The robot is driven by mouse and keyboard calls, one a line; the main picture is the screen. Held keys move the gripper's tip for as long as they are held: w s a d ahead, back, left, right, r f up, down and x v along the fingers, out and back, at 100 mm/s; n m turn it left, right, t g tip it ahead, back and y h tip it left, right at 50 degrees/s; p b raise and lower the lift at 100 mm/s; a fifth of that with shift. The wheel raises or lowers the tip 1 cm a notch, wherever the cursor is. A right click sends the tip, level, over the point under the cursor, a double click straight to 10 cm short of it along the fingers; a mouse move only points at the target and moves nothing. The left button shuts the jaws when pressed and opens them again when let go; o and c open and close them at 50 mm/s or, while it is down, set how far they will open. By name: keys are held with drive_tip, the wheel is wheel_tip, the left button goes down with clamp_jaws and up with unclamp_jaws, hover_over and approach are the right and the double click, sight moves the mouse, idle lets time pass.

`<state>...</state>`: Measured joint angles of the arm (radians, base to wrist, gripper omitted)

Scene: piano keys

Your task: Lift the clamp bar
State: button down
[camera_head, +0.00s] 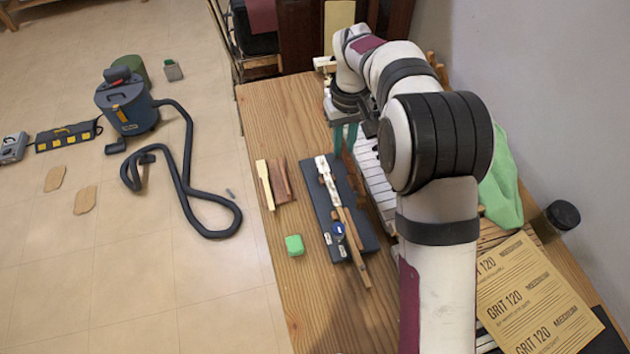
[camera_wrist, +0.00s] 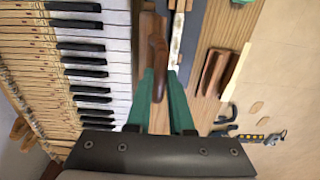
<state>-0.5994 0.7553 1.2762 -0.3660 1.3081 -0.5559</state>
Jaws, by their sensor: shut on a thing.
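My gripper (camera_wrist: 161,76) has two green fingers closed around a dark brown wooden handle (camera_wrist: 157,52), which appears to belong to the clamp bar. A wooden strip shows beneath and between the fingers, partly hidden by them. In the head view my gripper (camera_head: 345,140) points down at the left edge of the piano keys (camera_head: 372,178), and the clamp bar cannot be made out there. The keys also show left of the gripper in the wrist view (camera_wrist: 90,60). I cannot tell whether the bar is clear of what lies under it.
A dark mat (camera_head: 358,225) with a pale key and tools lies in front. Wooden pieces (camera_head: 275,183) and a green block (camera_head: 294,245) lie to its left. Sandpaper sheets (camera_head: 535,305), a green cloth (camera_head: 503,190) and a dark jar (camera_head: 560,217) are at right. Bare bench (camera_head: 265,115) shows at back left.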

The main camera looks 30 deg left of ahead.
drive_tip(key=shift+w+d+r, duration=0.1)
drive_tip(key=shift+w+d, duration=0.1)
drive_tip(key=shift+w+d, duration=0.8)
drive_tip(key=shift+w, duration=0.05)
drive_tip(key=shift+w+d, duration=0.25)
drive_tip(key=shift+d, duration=0.05)
drive_tip(key=c, duration=0.8)
unclamp_jaws()
